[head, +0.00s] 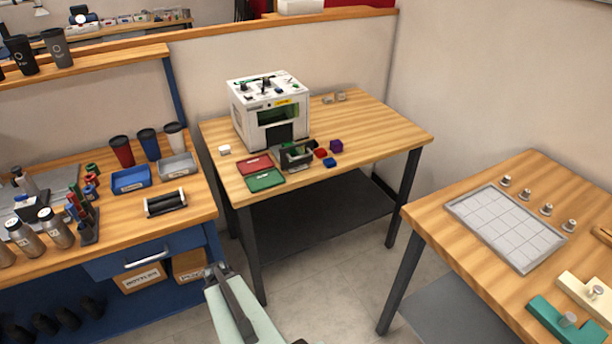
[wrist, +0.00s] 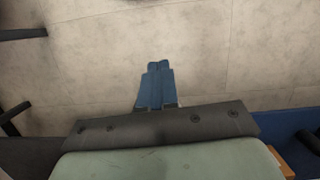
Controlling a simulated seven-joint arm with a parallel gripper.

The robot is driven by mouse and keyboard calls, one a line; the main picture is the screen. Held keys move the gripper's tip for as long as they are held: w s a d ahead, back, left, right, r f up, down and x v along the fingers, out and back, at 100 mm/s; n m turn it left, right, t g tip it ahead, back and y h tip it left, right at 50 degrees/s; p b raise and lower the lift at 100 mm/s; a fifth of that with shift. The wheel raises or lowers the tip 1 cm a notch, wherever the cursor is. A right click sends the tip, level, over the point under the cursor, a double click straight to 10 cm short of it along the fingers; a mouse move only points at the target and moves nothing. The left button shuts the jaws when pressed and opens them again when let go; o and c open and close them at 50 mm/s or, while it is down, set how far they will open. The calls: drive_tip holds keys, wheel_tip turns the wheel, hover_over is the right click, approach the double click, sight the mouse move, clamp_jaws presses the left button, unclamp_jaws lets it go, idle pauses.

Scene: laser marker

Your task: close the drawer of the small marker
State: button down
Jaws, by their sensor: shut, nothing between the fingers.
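The small marker (head: 242,120) is a white box with a greenish window, standing on the middle wooden table in the head view. Its dark drawer (head: 298,156) appears pulled out at the front, sticking out over the tabletop; its inside is too small to make out. My gripper (wrist: 158,68) shows in the wrist view with its blue fingers together and nothing between them, above bare floor. In the head view my pale green arm is low in front of the middle table, well apart from the marker; the fingertips are not clear there.
Red (head: 255,165) and green (head: 264,181) trays lie left of the drawer. A blue workbench (head: 150,262) is at left, another table (head: 455,222) at right. Floor between is open.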

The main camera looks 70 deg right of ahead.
sight(291, 148)
drive_tip(key=s+d+r+m+t+h, duration=0.15)
drive_tip(key=s+d+r, duration=0.25)
drive_tip(key=d+r, duration=0.5)
drive_tip(key=s+d+r+m+t+h, duration=0.1)
drive_tip(key=s+d+r+m, duration=0.35)
drive_tip(key=d, duration=0.65)
drive_tip(key=s+d+r+m+t+h, duration=0.15)
drive_tip(key=s+d+r, duration=0.25)
drive_tip(key=d+r, duration=0.6)
drive_tip(key=s+d+r+m+t+h, duration=0.1)
drive_tip(key=s+d+r+m+h, duration=0.2)
drive_tip(key=r, duration=0.7)
drive_tip(key=s+d+r+m+t+h, duration=0.15)
drive_tip(key=s+d+r, duration=0.35)
drive_tip(key=r, duration=0.5)
drive_tip(key=shift+w+d+f+m+t+y, duration=0.25)
drive_tip(key=shift+w+d+f+m, duration=0.8)
drive_tip(key=shift+w, duration=0.65)
drive_tip(key=shift+w+d+f+m+t+y, duration=0.1)
drive_tip(key=shift+w+d+f+m+t, duration=0.15)
drive_tip(key=shift+w+d+f+m, duration=0.9)
drive_tip(key=shift+w+d+f+m+t+y, duration=0.25)
drive_tip(key=shift+w+d+f+m, duration=0.65)
drive_tip(key=shift+w, duration=1.35)
drive_tip(key=shift+a+f, duration=0.3)
